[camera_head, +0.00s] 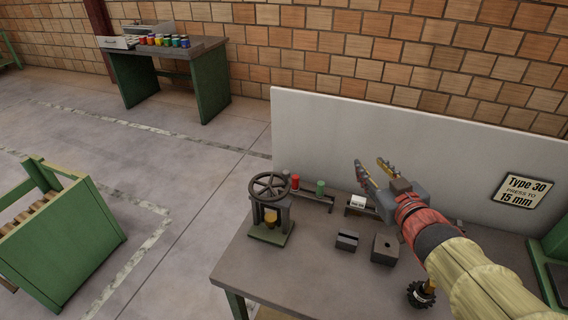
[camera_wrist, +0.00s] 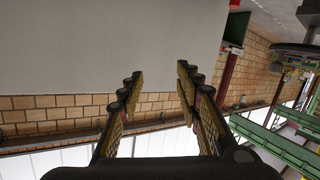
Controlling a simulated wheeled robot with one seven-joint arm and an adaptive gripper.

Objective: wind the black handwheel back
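The black handwheel (camera_head: 270,186) is a spoked ring lying flat on top of a small press (camera_head: 271,222) at the left of the workbench. A brass-coloured part sits below it in the press frame. My gripper (camera_head: 370,168) is to the right of the handwheel, above the bench and clear of it. Its two fingers are apart with nothing between them; the wrist view also shows the open fingers (camera_wrist: 160,82). A dark disc-like rim at the right edge of the wrist view may be the handwheel, but I cannot be sure.
The grey workbench (camera_head: 245,262) carries a rack with a green cylinder (camera_head: 320,187), a small dark block (camera_head: 347,240) and a larger holed block (camera_head: 384,249). A pale panel (camera_head: 330,130) stands behind, with a sign (camera_head: 522,190) reading "Type 30 PRESS TO 15 mm".

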